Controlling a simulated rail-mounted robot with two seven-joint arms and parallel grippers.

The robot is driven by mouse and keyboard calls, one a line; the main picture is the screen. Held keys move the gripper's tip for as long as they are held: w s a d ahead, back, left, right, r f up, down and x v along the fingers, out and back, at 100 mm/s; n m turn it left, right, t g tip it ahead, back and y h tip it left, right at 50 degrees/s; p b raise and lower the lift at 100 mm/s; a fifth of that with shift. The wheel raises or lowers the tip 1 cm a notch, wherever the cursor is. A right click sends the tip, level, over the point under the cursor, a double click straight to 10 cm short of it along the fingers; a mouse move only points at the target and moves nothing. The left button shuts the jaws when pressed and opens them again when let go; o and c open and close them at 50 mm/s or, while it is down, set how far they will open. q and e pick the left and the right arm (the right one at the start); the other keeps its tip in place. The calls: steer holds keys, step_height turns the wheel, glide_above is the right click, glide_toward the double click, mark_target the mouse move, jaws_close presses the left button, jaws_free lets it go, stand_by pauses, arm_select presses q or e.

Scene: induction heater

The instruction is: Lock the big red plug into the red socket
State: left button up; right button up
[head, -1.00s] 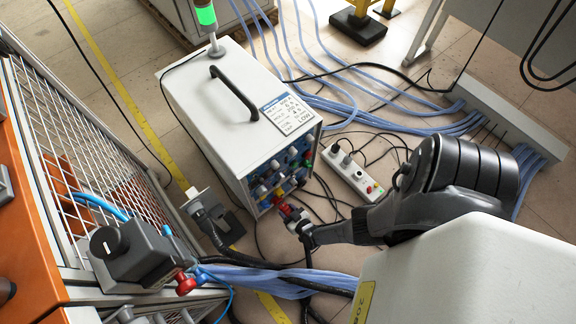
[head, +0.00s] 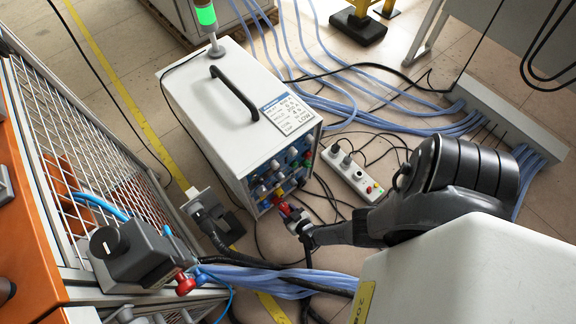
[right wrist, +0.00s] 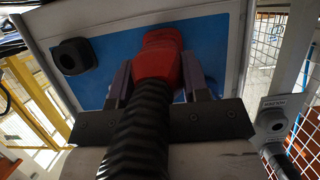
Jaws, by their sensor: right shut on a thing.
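The big red plug (right wrist: 158,66) has a thick black corrugated cable (right wrist: 140,135) behind it. My right gripper (right wrist: 155,82) is shut on the plug, with one finger on each side. The plug is up against or very close to the blue front panel (right wrist: 212,45); I cannot tell how deep it sits or whether it is turned to a lock. The red socket is not distinguishable behind the plug. In the head view the red plug (head: 284,207) is at the lower front of the white heater cabinet (head: 232,110), and my right gripper (head: 293,218) reaches it from the right.
A black round fitting (right wrist: 73,56) sits on the panel left of the plug. A power strip (head: 352,178) and loose cables lie on the floor right of the cabinet. A grey switch box (head: 140,253) and mesh fence (head: 90,160) stand at left.

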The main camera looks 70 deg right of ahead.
arm_select(q)
steer(key=shift+a, duration=0.2)
arm_select(e)
steer(key=shift+w+d, duration=0.15)
steer(key=shift+w, duration=0.15)
arm_select(q)
steer(key=shift+d, duration=0.15)
arm_select(e)
steer(key=shift+w+d, duration=0.15)
steer(key=shift+w, duration=0.2)
arm_select(q)
steer(key=shift+s, duration=0.1)
arm_select(e)
steer(key=shift+c, duration=0.8)
steer(key=shift+d, duration=0.1)
jaws_close()
arm_select(q)
steer(key=shift+a, duration=0.25)
arm_select(e)
steer(key=shift+m+t+y, duration=0.3)
steer(key=shift+m, duration=0.2)
steer(key=shift+w, duration=0.1)
